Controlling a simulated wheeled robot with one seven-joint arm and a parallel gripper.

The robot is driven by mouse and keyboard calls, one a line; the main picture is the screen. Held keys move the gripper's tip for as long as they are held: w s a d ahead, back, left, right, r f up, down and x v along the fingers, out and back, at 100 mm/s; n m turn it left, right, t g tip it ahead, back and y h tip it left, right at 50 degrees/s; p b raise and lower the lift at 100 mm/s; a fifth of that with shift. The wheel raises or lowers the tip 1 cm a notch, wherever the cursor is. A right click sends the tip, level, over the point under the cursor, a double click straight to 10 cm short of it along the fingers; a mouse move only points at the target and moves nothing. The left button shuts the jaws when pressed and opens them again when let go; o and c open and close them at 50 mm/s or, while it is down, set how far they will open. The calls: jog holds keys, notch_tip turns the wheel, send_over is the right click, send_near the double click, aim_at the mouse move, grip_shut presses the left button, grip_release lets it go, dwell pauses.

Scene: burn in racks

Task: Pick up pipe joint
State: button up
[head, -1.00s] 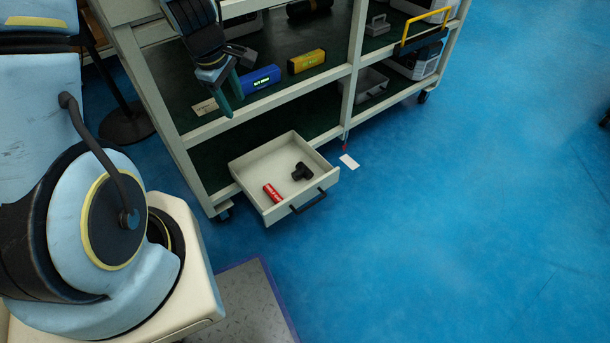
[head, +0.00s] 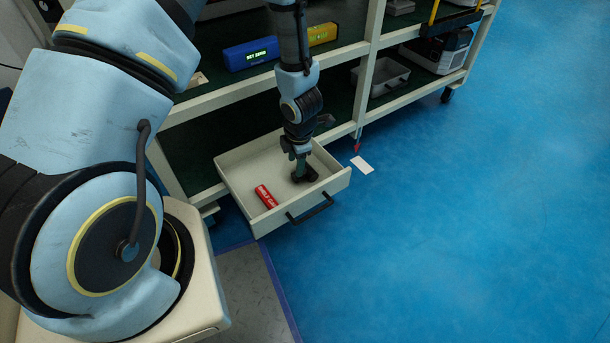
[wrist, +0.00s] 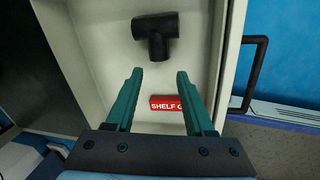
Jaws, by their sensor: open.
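The pipe joint is a black T-shaped piece (wrist: 156,34) lying in the open drawer (wrist: 88,60), beyond my fingertips in the wrist view. In the head view the pipe joint (head: 311,174) is partly hidden behind my gripper (head: 299,168), which points down into the drawer. In the wrist view my gripper (wrist: 158,76) has its two green fingers spread apart with nothing between the tips. The gap to the pipe joint is hard to judge in the head view.
A red labelled block (head: 265,196) lies in the drawer, and its label also shows in the wrist view (wrist: 167,102). The drawer has a black handle (head: 310,209) and low walls. Above is a shelf with a blue box (head: 250,54) and a yellow box (head: 322,34). Blue floor is clear at right.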

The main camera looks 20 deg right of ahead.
aim_at(294, 175)
jog(key=f+b, duration=0.1)
jog(key=f, duration=0.1)
jog(key=w+f+b, duration=0.1)
jog(key=f, duration=0.2)
jog(key=f+b, duration=0.1)
jog(key=f, duration=0.1)
jog(key=shift+w+f, duration=0.15)
jog(key=shift+w, duration=0.1)
grip_shut()
